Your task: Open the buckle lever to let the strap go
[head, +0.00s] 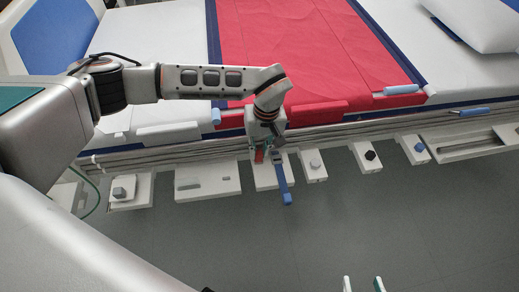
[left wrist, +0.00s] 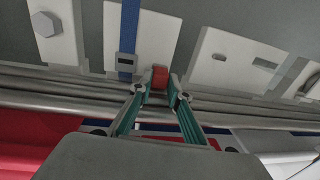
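The red buckle lever (head: 259,156) is on a white plate (head: 266,183) along the bed's side rail; it also shows in the left wrist view (left wrist: 160,77). The blue strap (head: 284,183) hangs over the plate, beside the lever, with a grey buckle piece (left wrist: 126,62) on it. My left gripper (head: 262,152) reaches down to the lever. Its fingertips (left wrist: 160,82) are drawn close together with the lever between them and appear shut on it. My right gripper (head: 363,285) shows only its two fingertips at the bottom edge, apart and empty.
The bed has a red cover (head: 300,50). The grey floor (head: 220,240) in front is clear.

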